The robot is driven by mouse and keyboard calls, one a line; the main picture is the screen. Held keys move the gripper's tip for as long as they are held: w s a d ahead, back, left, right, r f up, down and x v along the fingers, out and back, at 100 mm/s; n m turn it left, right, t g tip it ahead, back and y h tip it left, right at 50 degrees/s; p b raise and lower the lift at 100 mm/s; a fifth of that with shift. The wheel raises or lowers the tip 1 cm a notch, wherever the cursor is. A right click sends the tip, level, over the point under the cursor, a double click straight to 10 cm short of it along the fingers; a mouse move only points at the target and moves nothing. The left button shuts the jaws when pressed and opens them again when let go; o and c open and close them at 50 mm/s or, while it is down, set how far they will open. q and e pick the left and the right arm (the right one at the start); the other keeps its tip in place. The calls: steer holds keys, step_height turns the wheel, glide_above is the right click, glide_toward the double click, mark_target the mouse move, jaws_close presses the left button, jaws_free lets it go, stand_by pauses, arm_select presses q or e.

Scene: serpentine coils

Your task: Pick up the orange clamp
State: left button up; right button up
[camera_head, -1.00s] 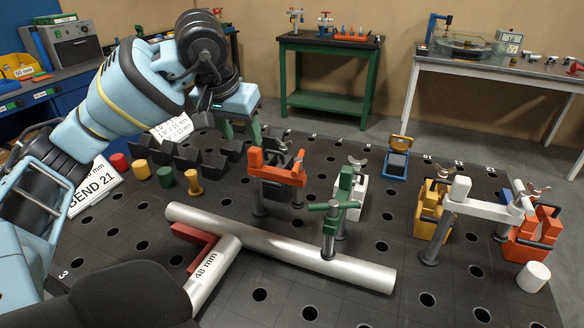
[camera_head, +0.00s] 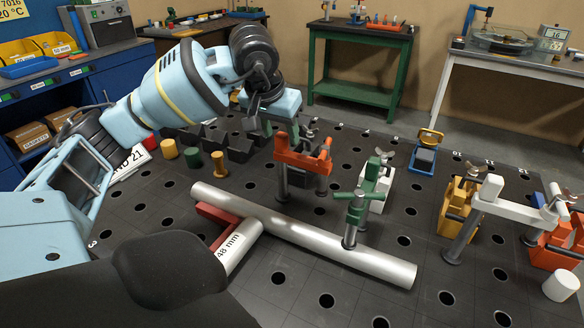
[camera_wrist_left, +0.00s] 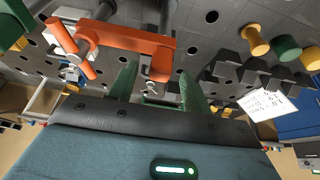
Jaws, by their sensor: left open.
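The orange clamp (camera_head: 304,158) stands on the dark perforated table, on grey posts, behind the long silver tube. It also shows in the wrist view (camera_wrist_left: 120,38), at upper left. My left gripper (camera_head: 278,126) is just behind and to the left of the clamp. In the wrist view its two green fingers (camera_wrist_left: 158,78) are spread apart, with a small metal part of the clamp showing between or beyond them. I cannot tell if they touch it. In the head view the fingertips are mostly hidden. My right gripper is not in view.
A silver tube (camera_head: 300,235) lies in front, with a green clamp (camera_head: 357,205) over it. A white-armed clamp (camera_head: 500,200) and a yellow block (camera_head: 456,210) stand at right. Dark V-blocks (camera_head: 205,138) and coloured cylinders (camera_head: 193,157) lie left of the gripper.

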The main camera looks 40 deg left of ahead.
arm_select(q)
steer(key=shift+x, duration=1.1)
jaws_close()
steer(key=shift+r, duration=0.1)
stand_by(0.5)
